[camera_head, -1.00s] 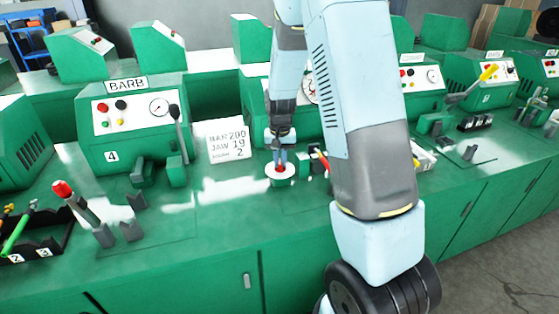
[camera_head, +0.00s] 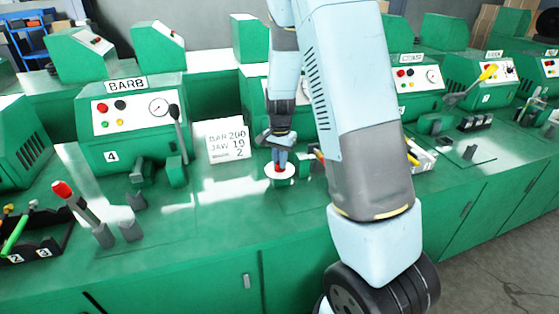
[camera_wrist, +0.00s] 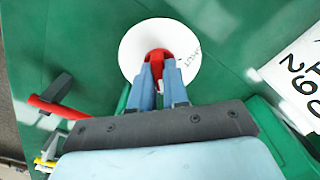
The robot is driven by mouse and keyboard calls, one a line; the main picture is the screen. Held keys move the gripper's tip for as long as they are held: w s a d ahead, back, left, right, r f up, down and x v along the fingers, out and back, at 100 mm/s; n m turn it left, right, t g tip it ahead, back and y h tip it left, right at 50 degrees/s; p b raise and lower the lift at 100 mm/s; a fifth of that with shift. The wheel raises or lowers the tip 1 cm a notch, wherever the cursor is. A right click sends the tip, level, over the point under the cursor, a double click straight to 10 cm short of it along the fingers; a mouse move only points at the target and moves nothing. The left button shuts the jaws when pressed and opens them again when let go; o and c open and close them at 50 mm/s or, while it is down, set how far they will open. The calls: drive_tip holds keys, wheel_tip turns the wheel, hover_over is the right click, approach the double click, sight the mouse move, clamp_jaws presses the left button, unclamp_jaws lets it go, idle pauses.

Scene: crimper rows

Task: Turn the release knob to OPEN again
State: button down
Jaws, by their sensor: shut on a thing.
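The release knob (camera_wrist: 158,57) is red and sits on a round white dial plate (camera_wrist: 190,35) on the green bench. In the head view my gripper (camera_head: 279,160) stands over the white plate (camera_head: 279,174), and the knob is mostly hidden between the fingers. A small white mark on the knob shows in the wrist view.
A green machine marked BARB and 4 (camera_head: 135,120) is further left. A red-handled lever (camera_wrist: 60,106) lies close by at left in the wrist view. The bench front (camera_head: 190,225) is clear.

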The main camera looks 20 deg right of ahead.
idle(0.3)
drive_tip(key=c, duration=1.1)
unclamp_jaws()
drive_tip(key=shift+r, duration=0.1)
wheel_tip(320, 180, up, 14)
drive_tip(key=shift+f, duration=0.25)
drive_tip(key=s+r+n+t, duration=0.3)
drive_tip(key=s+r+n, duration=0.2)
drive_tip(key=s+r, duration=0.8)
drive_tip(key=s+n+t, duration=0.1)
drive_tip(key=s, duration=0.4)
drive_tip(key=s+r+n, duration=0.1)
drive_tip(key=s, duration=0.4)
drive_tip(key=s+n+t, duration=0.1)
drive_tip(key=s+n, duration=0.1)
drive_tip(key=s, duration=0.3)
drive_tip(key=shift+s+a+r+t, duration=0.15)
drive_tip(key=shift+s+r+t, duration=0.05)
drive_tip(key=shift+r+t, duration=0.1)
